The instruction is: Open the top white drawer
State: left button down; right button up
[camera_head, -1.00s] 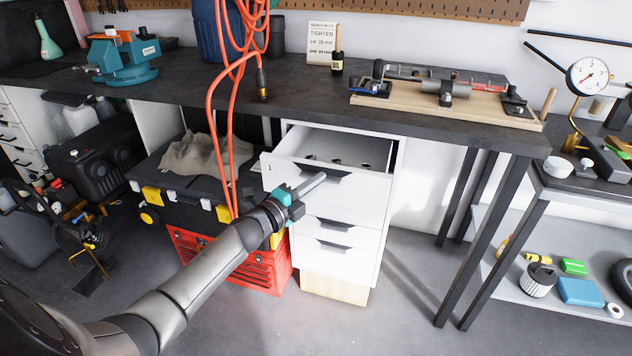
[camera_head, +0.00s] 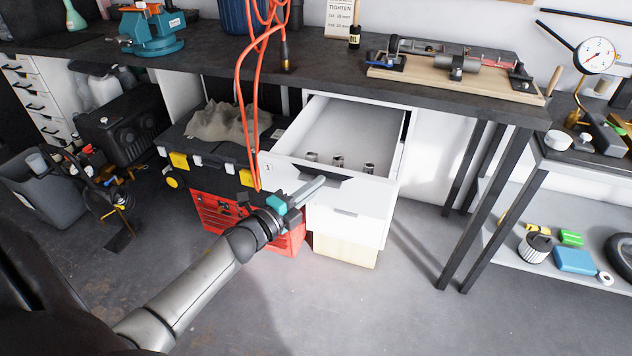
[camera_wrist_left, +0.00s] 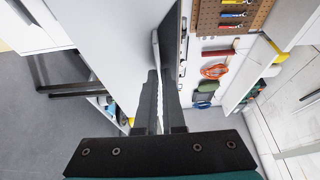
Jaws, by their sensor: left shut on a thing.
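The top white drawer (camera_head: 345,132) stands pulled well out from the white cabinet under the workbench. Several small metal parts lie inside it near its front. Its front panel (camera_head: 350,192) has a dark handle (camera_head: 318,172) at the top edge. My left gripper (camera_head: 312,187) is at that handle, shut on it. The left wrist view shows the two dark fingers (camera_wrist_left: 158,95) close together beside the large white panel (camera_wrist_left: 115,40), gripping a thin edge. The lower drawers (camera_head: 345,228) are shut and partly covered by the top one. My right gripper is not in view.
An orange cable (camera_head: 243,90) hangs from the workbench (camera_head: 330,78) just left of the drawer. A red toolbox (camera_head: 215,208) and a black case (camera_head: 205,155) stand left of the cabinet. Table legs (camera_head: 490,205) and a low shelf are to the right. Floor in front is clear.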

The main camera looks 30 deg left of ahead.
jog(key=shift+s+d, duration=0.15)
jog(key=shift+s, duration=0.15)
pick_arm(q)
jog(key=c, duration=1)
grip_release()
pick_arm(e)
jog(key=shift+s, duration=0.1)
pick_arm(q)
jog(key=s, duration=0.5)
jog(key=s+a+p, duration=0.1)
jog(key=s, duration=0.4)
jog(key=s+a, duration=0.1)
jog(key=s, duration=0.4)
jog(key=shift+a+p, duration=0.15)
jog(key=shift+p, duration=0.2)
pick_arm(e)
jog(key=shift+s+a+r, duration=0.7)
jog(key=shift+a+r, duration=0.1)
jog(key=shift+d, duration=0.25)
